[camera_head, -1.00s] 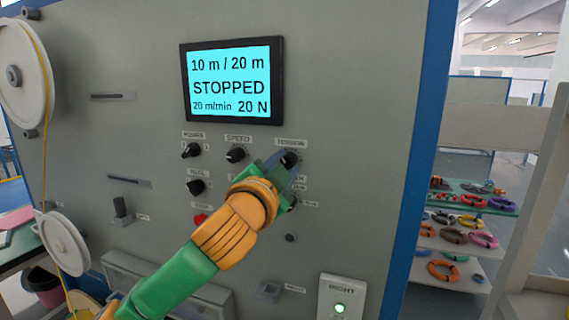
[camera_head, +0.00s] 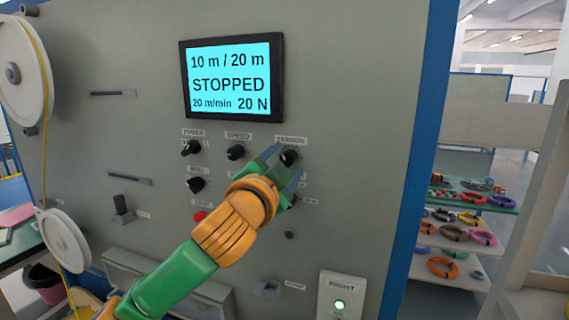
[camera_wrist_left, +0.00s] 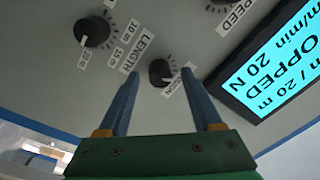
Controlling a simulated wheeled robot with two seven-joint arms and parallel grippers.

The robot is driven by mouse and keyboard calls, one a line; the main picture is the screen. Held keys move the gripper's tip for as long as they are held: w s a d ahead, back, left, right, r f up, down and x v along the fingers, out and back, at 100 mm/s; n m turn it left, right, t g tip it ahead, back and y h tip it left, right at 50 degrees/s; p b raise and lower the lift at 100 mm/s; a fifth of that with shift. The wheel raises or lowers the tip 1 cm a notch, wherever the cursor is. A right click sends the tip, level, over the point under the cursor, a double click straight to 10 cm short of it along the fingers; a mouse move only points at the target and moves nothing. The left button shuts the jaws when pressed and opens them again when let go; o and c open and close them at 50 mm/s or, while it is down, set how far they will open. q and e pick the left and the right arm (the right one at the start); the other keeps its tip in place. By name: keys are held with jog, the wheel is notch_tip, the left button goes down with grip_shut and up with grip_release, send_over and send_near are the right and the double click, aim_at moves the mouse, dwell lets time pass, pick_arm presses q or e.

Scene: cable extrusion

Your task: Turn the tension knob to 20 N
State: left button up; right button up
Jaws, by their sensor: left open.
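The tension knob (camera_head: 290,157) is a small black knob under the TENSION label on the grey panel. It also shows in the left wrist view (camera_wrist_left: 160,72), ahead of and between my finger tips. The display (camera_head: 231,80) reads 10 m / 20 m, STOPPED, 20 m/min and 20 N. My left gripper (camera_head: 285,162) is open, with its blue fingers spread to either side of the knob. In the left wrist view the gripper (camera_wrist_left: 158,80) holds nothing, and I see a gap between fingers and knob. My right gripper is not in view.
The speed knob (camera_head: 236,153) and power knob (camera_head: 191,148) sit to the left. In the wrist view the length knob (camera_wrist_left: 93,31) is close by. A red button (camera_head: 199,216) and a box with a green-lit button (camera_head: 340,303) are lower on the panel.

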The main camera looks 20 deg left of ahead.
pick_arm(q)
jog(key=s+b, duration=0.3)
jog(key=s, duration=0.4)
jog(key=shift+f, duration=0.2)
